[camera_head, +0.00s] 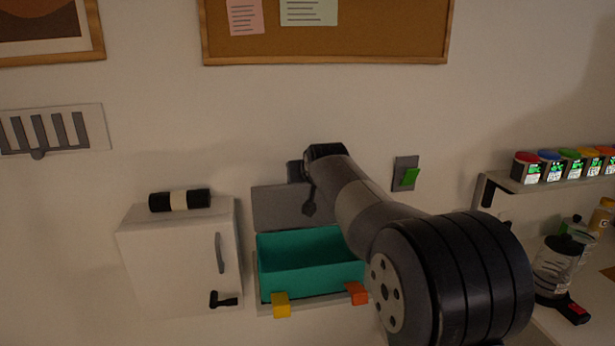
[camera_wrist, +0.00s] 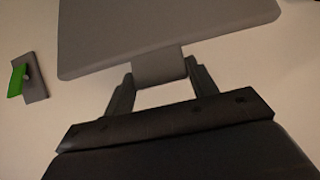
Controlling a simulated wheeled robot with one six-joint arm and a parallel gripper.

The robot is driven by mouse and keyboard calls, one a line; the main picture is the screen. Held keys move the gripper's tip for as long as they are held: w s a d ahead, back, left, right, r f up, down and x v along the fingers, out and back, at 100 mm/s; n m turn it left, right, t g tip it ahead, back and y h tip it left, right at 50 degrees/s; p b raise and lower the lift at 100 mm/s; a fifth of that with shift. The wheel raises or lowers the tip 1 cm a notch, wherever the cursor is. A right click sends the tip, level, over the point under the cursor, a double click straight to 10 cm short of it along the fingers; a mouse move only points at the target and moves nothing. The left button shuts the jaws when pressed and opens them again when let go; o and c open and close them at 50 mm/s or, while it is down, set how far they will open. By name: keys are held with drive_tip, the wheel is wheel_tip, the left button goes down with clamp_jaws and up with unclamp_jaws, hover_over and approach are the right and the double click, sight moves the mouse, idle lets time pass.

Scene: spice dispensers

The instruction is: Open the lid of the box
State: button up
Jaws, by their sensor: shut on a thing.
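The box (camera_head: 265,280) stands against the wall, with a teal interior visible from above and yellow and orange latches on its front. Its grey lid (camera_head: 275,207) is raised up behind the teal opening. My gripper (camera_head: 309,200) is at the lid's upper right part, partly hidden by my own arm. In the wrist view the lid (camera_wrist: 165,30) fills the top, and its small tab (camera_wrist: 160,70) sits between the two fingers of my gripper, which is shut on it. My arm hides the right end of the box.
A white cabinet (camera_head: 165,265) with a grey handle stands left of the box, a dark roll (camera_head: 180,200) on top. A green wall switch (camera_head: 410,176) is right of the lid, also in the wrist view (camera_wrist: 18,80). A shelf (camera_head: 520,184) with several spice jars is far right.

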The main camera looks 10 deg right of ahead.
drive_tip(key=shift+w+r, duration=0.45)
drive_tip(key=shift+w, duration=0.15)
drive_tip(key=o, duration=1.4)
drive_tip(key=shift+f, duration=0.1)
drive_tip(key=b+v, duration=0.2)
drive_tip(key=v, duration=0.8)
drive_tip(key=shift+s+b, duration=0.4)
